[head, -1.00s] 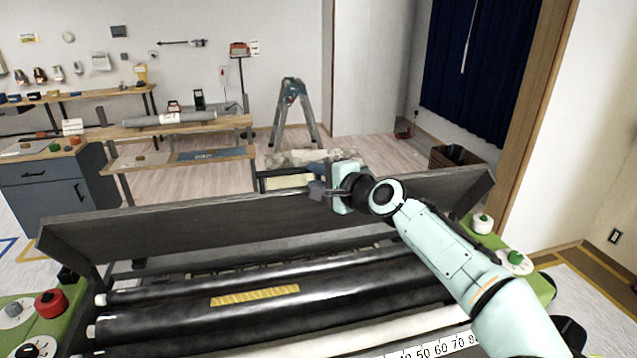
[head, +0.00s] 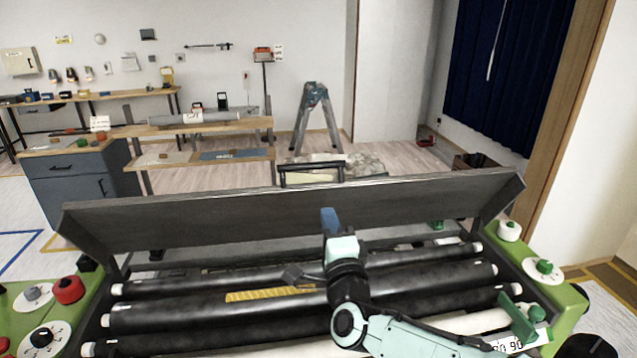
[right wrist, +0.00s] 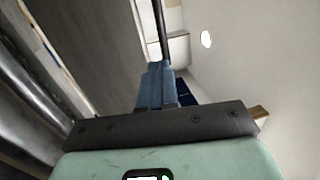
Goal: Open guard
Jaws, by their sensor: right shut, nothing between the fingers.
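The guard (head: 200,222) is a long dark grey panel. In the head view it stands tilted up behind the black rollers, across the machine's full width. My right gripper (head: 329,218) has blue fingers. It is shut and empty, above the rollers on the near side of the guard, and overlaps the panel's lower middle in the picture. I cannot tell whether it touches the panel. The right wrist view shows the shut blue fingers (right wrist: 155,85) beside a dark panel that looks like the guard (right wrist: 85,45). My left gripper is out of view.
Black rollers (head: 200,312) lie below and in front of the guard. Green side housings carry a red knob (head: 68,289) on the left and a green knob (head: 544,266) on the right. A black frame with a pale bar (head: 312,175) shows over the guard's top edge.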

